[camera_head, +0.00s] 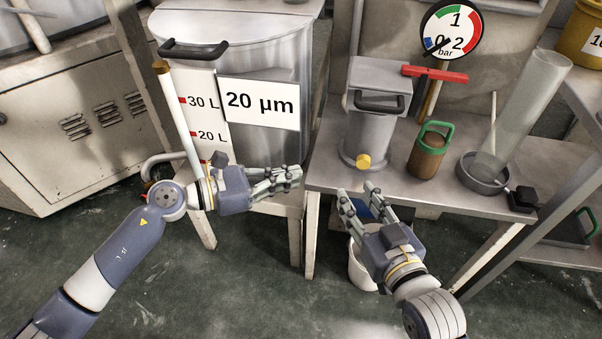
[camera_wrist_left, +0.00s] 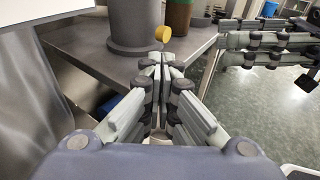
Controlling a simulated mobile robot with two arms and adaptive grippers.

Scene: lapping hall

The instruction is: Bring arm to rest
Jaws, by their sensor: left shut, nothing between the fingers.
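My left gripper (camera_head: 294,176) reaches in from the left in the head view, in front of the steel tank labelled 20 µm. Its fingers are together with nothing between them. In the left wrist view the closed fingertips (camera_wrist_left: 163,60) point toward the bench with the yellow-knobbed grey vessel. My right gripper (camera_head: 357,190) is at the lower middle, in front of the bench edge. Its two fingers are apart and no object shows between them. It also appears at the right of the left wrist view (camera_wrist_left: 225,45).
A steel tank (camera_head: 265,60) stands behind my left gripper. The grey bench (camera_head: 400,185) carries a grey vessel (camera_head: 368,140), a green-handled brown container (camera_head: 427,155) and a dark pan (camera_head: 483,178) with a clear tube. A white bucket (camera_head: 360,268) sits below my right gripper. Floor at lower left is clear.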

